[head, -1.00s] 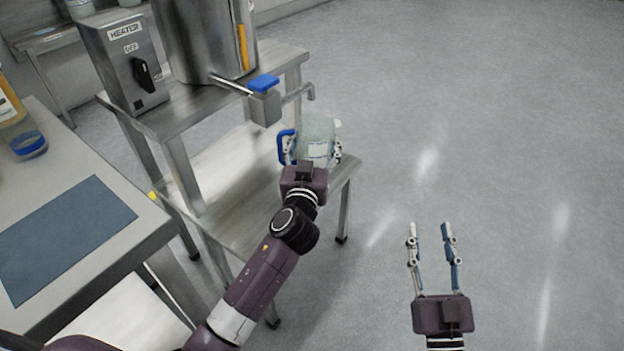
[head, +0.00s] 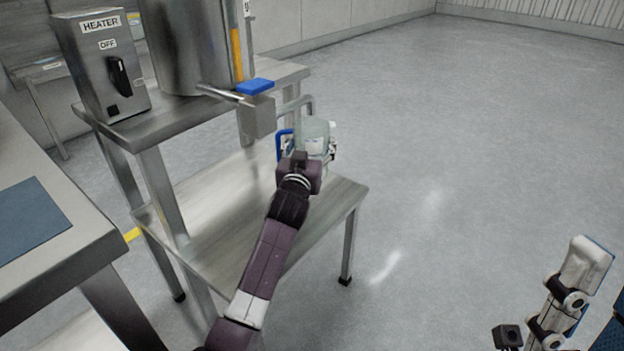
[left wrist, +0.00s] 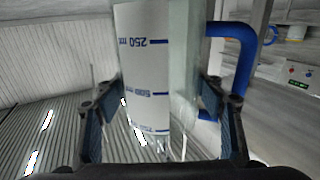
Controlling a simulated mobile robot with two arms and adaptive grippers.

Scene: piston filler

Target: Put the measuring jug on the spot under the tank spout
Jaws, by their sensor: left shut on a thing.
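The measuring jug (head: 314,133) is clear with a blue handle and stands upright in my left gripper (head: 307,160), which is shut around its body. In the left wrist view the jug (left wrist: 145,60) fills the middle, with its printed scale facing the camera and a finger on each side. My right gripper (head: 590,300) is open and empty, partly cut off at lower right.
The steel tank (head: 188,45) and the heater box (head: 102,65) stand on the upper shelf. The lower shelf (head: 225,210) is bare where visible. A table with a blue mat (head: 30,220) is at left. The floor at right is clear.

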